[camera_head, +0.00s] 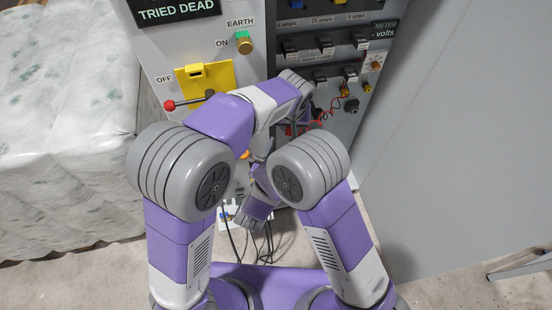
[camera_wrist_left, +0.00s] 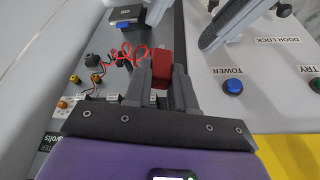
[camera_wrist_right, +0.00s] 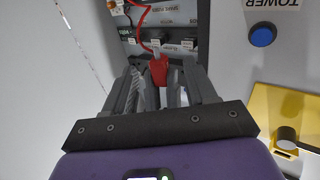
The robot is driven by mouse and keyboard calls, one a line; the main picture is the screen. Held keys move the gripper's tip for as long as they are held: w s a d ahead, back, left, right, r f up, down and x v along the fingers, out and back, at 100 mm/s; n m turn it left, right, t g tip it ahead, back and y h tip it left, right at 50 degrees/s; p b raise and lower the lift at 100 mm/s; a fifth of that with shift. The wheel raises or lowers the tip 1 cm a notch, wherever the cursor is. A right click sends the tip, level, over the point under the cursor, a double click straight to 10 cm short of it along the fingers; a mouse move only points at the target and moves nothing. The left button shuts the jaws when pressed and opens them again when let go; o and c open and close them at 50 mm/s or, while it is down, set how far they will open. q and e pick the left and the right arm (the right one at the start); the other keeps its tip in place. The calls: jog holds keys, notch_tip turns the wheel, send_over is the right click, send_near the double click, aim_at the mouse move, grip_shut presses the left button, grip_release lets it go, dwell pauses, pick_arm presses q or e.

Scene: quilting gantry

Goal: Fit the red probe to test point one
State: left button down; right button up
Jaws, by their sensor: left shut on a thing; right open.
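The red probe (camera_wrist_left: 161,66) shows as a red block between the fingers of my left gripper (camera_wrist_left: 161,58), which is shut on it. A coiled red lead (camera_wrist_left: 128,53) lies beside it in the left wrist view. In the right wrist view the red block (camera_wrist_right: 158,70) shows ahead of my right gripper (camera_wrist_right: 162,72), lined up between its spread fingers. The right gripper is open, and I cannot tell whether it touches the probe. In the head view my arms hide most of both grippers. I cannot make out which point is test point one.
Dark panel rows carry fuse blocks and switches (camera_head: 326,41). A blue TOWER button (camera_wrist_left: 232,86) and a yellow plate (camera_head: 196,78) with a red-knobbed lever are close by. A grey wall stands right.

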aim_at(289, 130)
jog(key=x, duration=0.7)
jog(key=shift+w+d, duration=0.1)
jog(key=shift+w, duration=0.1)
jog(key=c, duration=0.8)
pick_arm(q)
jog(key=c, duration=1.1)
grip_release()
pick_arm(e)
grip_shut()
pick_arm(q)
jog(key=shift+o, duration=1.2)
jog(key=shift+r, duration=0.1)
